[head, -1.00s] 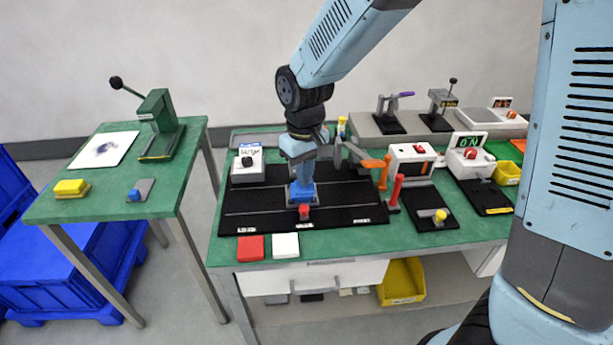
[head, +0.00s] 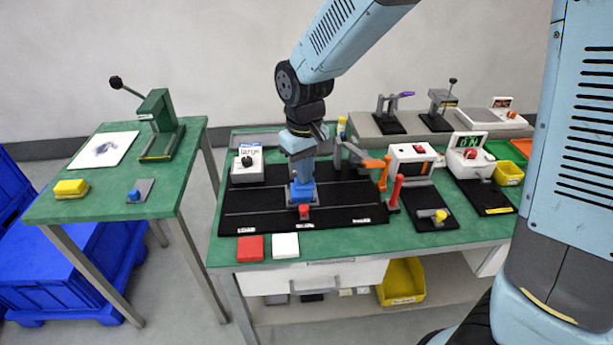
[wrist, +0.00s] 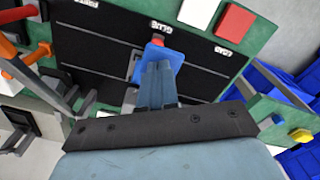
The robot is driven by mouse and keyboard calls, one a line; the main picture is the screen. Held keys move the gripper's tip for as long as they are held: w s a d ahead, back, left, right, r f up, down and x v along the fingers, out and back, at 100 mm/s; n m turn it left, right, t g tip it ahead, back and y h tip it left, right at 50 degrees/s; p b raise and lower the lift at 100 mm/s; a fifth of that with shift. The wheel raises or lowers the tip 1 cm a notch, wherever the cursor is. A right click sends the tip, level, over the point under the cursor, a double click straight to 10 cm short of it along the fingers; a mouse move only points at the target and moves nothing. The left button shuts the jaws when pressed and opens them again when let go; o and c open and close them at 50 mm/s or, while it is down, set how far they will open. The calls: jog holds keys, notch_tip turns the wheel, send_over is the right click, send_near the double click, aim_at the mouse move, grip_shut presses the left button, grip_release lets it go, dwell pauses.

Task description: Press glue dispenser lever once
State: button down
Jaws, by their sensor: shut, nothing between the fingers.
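My gripper (head: 302,184) is shut and empty, pointing down at a blue block (head: 292,196) at the middle of the black mat. In the wrist view its fingertips (wrist: 159,68) overlap the blue block (wrist: 174,72); I cannot tell whether they touch it. A red piece (head: 304,211) sits at the block's front, beside the GLUE label (wrist: 160,27). Behind and right of my gripper, a grey lever arm with an orange handle (head: 374,163) extends to the right. A yellow-topped post (head: 341,124) stands behind it. I cannot tell for certain which part is the dispenser's lever.
A white knob box (head: 247,163) is on the left. Red (head: 250,247) and white (head: 285,245) squares lie at the front. The mat's left front is clear.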

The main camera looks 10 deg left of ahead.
notch_tip(320, 180, up, 10)
jog(key=shift+s+f, duration=0.2)
dwell(1.3)
jog(key=shift+d, duration=0.15)
jog(key=s+d+r+m+t+y, duration=0.1)
jog(key=s+d+r+m+t, duration=0.2)
jog(key=d, duration=0.9)
jog(key=s+d+r+m, duration=0.1)
jog(key=d+r+m, duration=0.2)
jog(key=d+r, duration=0.55)
jog(key=s+d+f+m+t+h, duration=0.1)
jog(key=s+d+f+m+t, duration=0.1)
jog(key=s+d, duration=0.4)
jog(key=d, duration=0.4)
jog(key=shift+s+d+f+m+t, duration=0.2)
jog(key=shift+s+d+m+t, duration=0.1)
jog(key=shift+d+m, duration=0.1)
